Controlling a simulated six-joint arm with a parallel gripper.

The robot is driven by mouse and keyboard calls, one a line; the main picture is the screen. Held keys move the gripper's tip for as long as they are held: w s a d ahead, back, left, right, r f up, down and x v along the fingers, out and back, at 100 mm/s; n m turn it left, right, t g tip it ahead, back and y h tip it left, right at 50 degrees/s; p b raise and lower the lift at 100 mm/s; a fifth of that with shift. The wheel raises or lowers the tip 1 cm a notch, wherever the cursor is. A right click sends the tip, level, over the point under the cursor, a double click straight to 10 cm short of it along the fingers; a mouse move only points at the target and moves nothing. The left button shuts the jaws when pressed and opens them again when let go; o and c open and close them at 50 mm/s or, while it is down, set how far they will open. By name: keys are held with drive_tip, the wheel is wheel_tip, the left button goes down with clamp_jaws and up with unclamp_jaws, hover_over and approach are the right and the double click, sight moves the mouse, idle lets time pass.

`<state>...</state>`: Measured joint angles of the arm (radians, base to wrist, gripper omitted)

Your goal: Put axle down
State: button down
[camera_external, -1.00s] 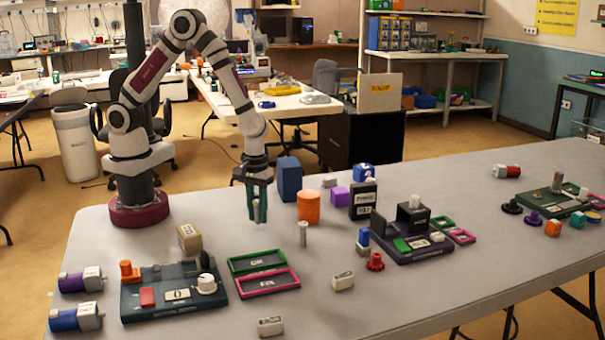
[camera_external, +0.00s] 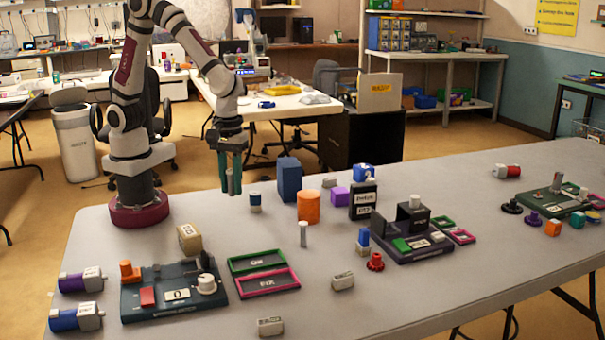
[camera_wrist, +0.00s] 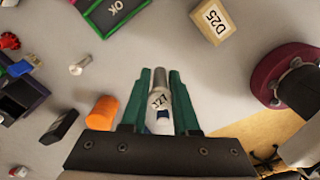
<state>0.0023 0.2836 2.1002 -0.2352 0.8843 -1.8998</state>
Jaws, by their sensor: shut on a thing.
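My gripper (camera_external: 231,180) is shut on a grey metal axle (camera_wrist: 161,92). In the wrist view the axle lies between the green fingers, with dark characters on its pale label. The gripper hangs pointing down near the table's back edge, apparently above the surface, right of my base. A second, similar grey axle (camera_external: 303,234) stands upright on the table; it also shows in the wrist view (camera_wrist: 79,67).
A tan D25 box (camera_external: 189,239), a dark board (camera_external: 150,309) and green OK tray (camera_external: 257,261) lie nearer. Bare table lies between gripper and trays.

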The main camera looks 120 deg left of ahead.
drive_tip(key=w+a+r+n, duration=0.1)
drive_tip(key=a+r+n, duration=0.3)
drive_tip(key=a, duration=0.5)
drive_tip(key=w+a+r+n, duration=0.1)
drive_tip(key=a+r+n, duration=0.1)
drive_tip(key=a+r, duration=0.5)
hover_over(289, 162)
wheel_tip(289, 162, down, 8)
drive_tip(key=shift+f, duration=2.2)
drive_tip(key=c, duration=0.7)
unclamp_jaws()
drive_tip(key=shift+f, duration=0.15)
